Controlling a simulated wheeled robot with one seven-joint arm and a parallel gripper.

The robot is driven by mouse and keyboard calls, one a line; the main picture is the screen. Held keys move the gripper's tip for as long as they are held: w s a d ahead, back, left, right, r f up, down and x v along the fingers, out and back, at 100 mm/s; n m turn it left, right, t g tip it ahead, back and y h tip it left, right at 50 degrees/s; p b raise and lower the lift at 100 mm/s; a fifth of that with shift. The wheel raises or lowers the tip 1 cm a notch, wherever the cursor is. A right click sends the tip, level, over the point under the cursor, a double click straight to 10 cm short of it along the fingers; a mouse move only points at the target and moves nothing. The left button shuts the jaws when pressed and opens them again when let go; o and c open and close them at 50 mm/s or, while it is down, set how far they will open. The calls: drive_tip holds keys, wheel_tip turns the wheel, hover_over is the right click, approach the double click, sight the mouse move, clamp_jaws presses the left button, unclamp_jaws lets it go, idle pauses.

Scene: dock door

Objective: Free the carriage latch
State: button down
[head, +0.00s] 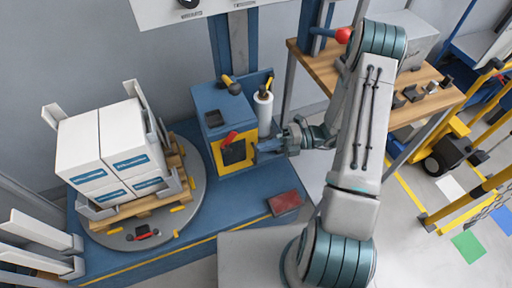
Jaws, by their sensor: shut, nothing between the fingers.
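The blue carriage (208,104) stands against the blue mast, with a yellow-framed dark opening (234,153) low on its front. A red lever (229,138) sits tilted at the top of this frame; it looks like the latch, but I cannot tell for certain. My gripper (257,151) is shut and empty, at the right edge of the yellow frame, with its fingers pointing left towards the opening. I cannot tell whether the fingertips touch the frame. A white film roll (263,106) stands upright beside the carriage, above my gripper.
White boxes (98,146) stand on a wooden pallet on the round grey turntable (194,207) at left. A dark red pad (285,203) lies on the blue base below my gripper. A wooden bench (405,115) with small parts stands at right, behind my arm.

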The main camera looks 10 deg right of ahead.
idle(0.3)
drive_tip(key=s+d+r+n+t+h, duration=0.1)
drive_tip(key=s+d+r+n+h, duration=0.1)
drive_tip(key=s+r+n+h, duration=0.2)
drive_tip(key=s+d+r+n+t+h, duration=0.1)
drive_tip(key=s+r+n+h, duration=0.3)
drive_tip(key=n, duration=1.5)
drive_tip(key=s+d+r+n+t+h, duration=0.1)
drive_tip(key=s+d+r+n+h, duration=0.2)
drive_tip(key=r+n+h, duration=0.6)
drive_tip(key=shift+s+d+r+n+t, duration=0.15)
drive_tip(key=shift+s+r+n+t, duration=0.4)
drive_tip(key=shift+r+n, duration=1.55)
drive_tip(key=shift+s+r+m, duration=0.15)
drive_tip(key=shift+r+m, duration=0.4)
drive_tip(key=shift+m, duration=0.05)
